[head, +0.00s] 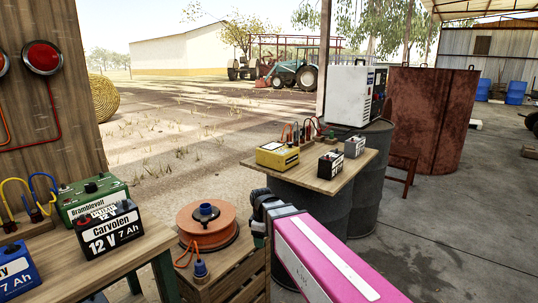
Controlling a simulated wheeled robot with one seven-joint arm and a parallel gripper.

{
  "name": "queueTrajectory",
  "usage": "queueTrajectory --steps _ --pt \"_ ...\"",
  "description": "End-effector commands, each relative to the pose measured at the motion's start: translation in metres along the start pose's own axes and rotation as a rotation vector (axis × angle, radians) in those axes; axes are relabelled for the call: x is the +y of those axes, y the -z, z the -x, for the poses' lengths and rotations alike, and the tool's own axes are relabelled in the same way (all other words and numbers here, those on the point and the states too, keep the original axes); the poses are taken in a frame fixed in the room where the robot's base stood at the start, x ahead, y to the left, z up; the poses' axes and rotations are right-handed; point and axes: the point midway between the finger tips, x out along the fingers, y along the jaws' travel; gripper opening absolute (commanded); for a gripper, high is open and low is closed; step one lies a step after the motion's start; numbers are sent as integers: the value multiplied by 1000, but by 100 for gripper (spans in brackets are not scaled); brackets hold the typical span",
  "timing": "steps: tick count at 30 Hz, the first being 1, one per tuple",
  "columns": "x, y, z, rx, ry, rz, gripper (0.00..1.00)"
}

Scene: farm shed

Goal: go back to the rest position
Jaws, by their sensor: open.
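My arm reaches in from the lower right as a magenta link with a white stripe. My gripper (262,203) is the dark end of it, open, in front of the orange cable reel's right side. Its fingers are small and hard to make out, and nothing shows held in it. It is in the air between the left bench (110,262) and the wooden board on the drums (325,182).
The left bench holds a black Carvolen battery (108,230), a green box (92,198) and a blue battery (16,270). The orange reel (207,228) sits on a crate. A yellow battery (277,156) and two smaller ones stand on the board.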

Motion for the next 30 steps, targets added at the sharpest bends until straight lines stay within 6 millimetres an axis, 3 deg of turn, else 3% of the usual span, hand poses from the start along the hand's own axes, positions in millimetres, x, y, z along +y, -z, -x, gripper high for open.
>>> queueTrajectory --steps 1,6,15,21,29,30 --pt "3 -25 -10 -2 3 -108 61" --pt "14 -91 -37 -2 1 -469 61" --pt "14 -192 -75 0 -1 -1051 61" --pt "10 -221 -86 2 -2 -1240 61" --pt "11 -224 -87 2 -3 -1268 61" --pt "11 -224 -87 2 -3 -1267 48"
